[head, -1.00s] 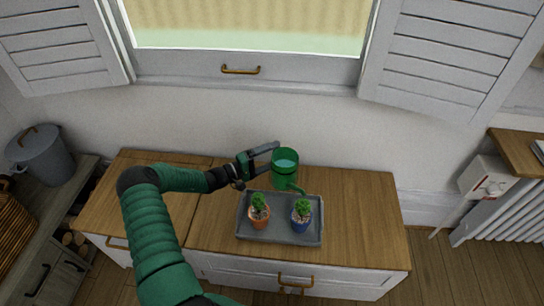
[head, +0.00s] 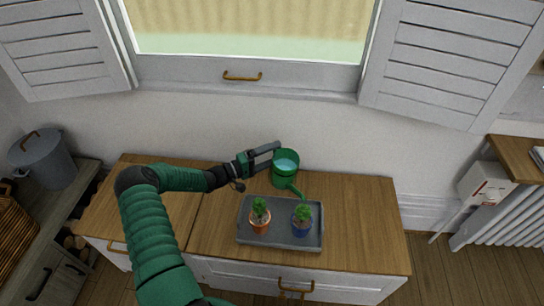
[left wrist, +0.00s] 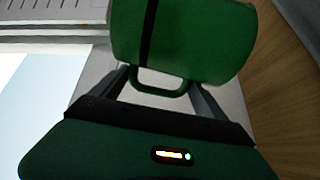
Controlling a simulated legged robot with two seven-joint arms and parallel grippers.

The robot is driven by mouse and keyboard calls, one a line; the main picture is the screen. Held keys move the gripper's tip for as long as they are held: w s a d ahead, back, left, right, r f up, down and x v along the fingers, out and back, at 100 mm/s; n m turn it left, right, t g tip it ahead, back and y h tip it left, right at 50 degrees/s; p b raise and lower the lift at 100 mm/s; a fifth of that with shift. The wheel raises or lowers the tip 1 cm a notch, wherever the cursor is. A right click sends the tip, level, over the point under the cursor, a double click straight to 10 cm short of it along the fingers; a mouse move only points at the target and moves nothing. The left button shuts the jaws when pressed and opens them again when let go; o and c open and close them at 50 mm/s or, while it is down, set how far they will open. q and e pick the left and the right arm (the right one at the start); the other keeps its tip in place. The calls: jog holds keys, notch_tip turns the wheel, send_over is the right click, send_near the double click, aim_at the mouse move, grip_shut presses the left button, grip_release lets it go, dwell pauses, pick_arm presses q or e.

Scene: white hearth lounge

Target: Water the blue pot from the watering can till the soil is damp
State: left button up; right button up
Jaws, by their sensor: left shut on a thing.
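The green watering can (head: 283,180) has pale blue water in its open top, and its spout points towards the front right, over the tray's back edge near the blue pot. My left gripper (head: 268,155) is shut on the can's handle (left wrist: 160,84); the can's green body (left wrist: 185,40) fills the top of the left wrist view. The blue pot (head: 301,229) holds a small green plant and stands upright on the right of the grey tray (head: 281,242). Its soil is mostly hidden by leaves, so its dampness cannot be told. My right gripper is not in view.
A terracotta pot (head: 260,227) with a green plant stands on the tray left of the blue pot. The wooden cabinet top (head: 365,220) is clear to the right. A window with shutters is behind; a grey lidded bin (head: 45,160) is far left.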

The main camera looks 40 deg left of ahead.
pick_arm(q)
jog(key=shift+d+r+m+p, duration=0.15)
jog(key=shift+r+m+p, duration=0.8)
jog(key=shift+r, duration=1.1)
notch_tip(320, 180, down, 8)
jog(key=n+b, duration=0.1)
jog(key=n, duration=0.1)
jog(key=n+b, duration=0.2)
jog(key=shift+s+d+f+b, duration=0.1)
jog(key=shift+f+b, duration=0.1)
jog(key=shift+b, duration=0.1)
jog(key=shift+r, duration=0.15)
notch_tip(320, 180, up, 4)
jog(key=p, duration=0.4)
jog(key=shift+r, duration=0.25)
jog(key=shift+f, duration=0.1)
